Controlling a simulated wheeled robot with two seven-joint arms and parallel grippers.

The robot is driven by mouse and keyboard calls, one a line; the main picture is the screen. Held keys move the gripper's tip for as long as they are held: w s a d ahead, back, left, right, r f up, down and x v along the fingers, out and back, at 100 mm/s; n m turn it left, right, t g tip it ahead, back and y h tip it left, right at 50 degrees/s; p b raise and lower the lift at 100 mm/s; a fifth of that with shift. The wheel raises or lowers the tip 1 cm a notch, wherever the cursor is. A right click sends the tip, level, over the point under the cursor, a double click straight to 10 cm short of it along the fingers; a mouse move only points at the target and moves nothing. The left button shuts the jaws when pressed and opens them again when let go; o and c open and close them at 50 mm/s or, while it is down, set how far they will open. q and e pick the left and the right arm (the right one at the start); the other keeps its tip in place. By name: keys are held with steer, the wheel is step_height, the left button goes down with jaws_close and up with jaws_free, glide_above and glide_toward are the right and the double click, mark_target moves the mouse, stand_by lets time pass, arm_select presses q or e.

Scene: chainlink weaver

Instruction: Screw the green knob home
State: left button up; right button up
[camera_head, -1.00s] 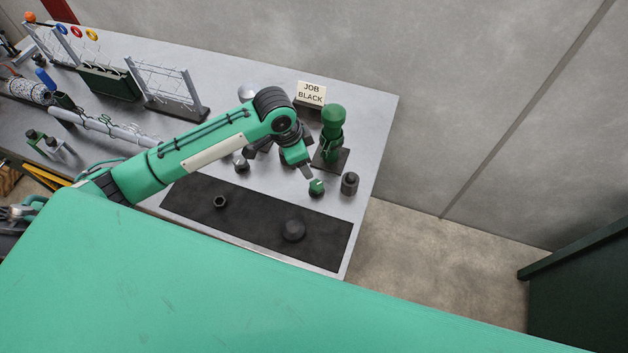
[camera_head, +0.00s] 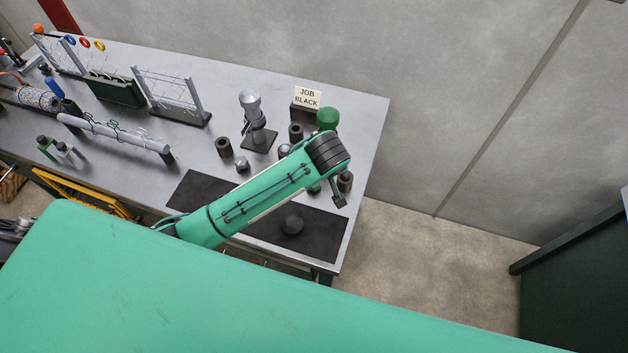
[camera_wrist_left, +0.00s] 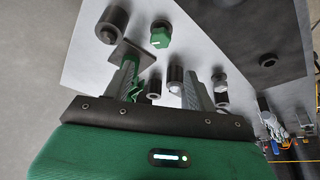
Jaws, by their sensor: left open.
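A small green faceted piece, apparently the green knob (camera_wrist_left: 160,36), stands on the bench beyond my fingertips in the left wrist view. In the head view the same green piece (camera_head: 314,188) is mostly behind my arm. A green stand (camera_head: 327,116) shows its thick rounded top in the head view; my arm hides its lower part. In the left wrist view its dark base plate (camera_wrist_left: 132,52) lies beyond my left-hand finger, which overlaps the green post. My left gripper (camera_wrist_left: 158,72) is open; I cannot tell whether a finger touches the post. My right gripper is out of view.
A silver-topped stand (camera_head: 250,105) and several dark cylinders, one at the left (camera_head: 224,146), stand nearby. A dark mat (camera_head: 198,194) lies along the front. A sign (camera_head: 307,97) reads JOB BLACK. Wire racks and tools fill the left; the back right corner is clear.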

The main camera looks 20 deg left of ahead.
arm_select(q)
steer(key=p+x, duration=0.3)
steer(key=x, duration=0.7)
steer(key=shift+w+f, duration=0.1)
steer(key=shift+f, duration=0.3)
steer(key=shift+x, duration=0.8)
steer(key=c, duration=1)
steer(key=shift+a+m, duration=0.1)
steer(key=shift+m, duration=0.3)
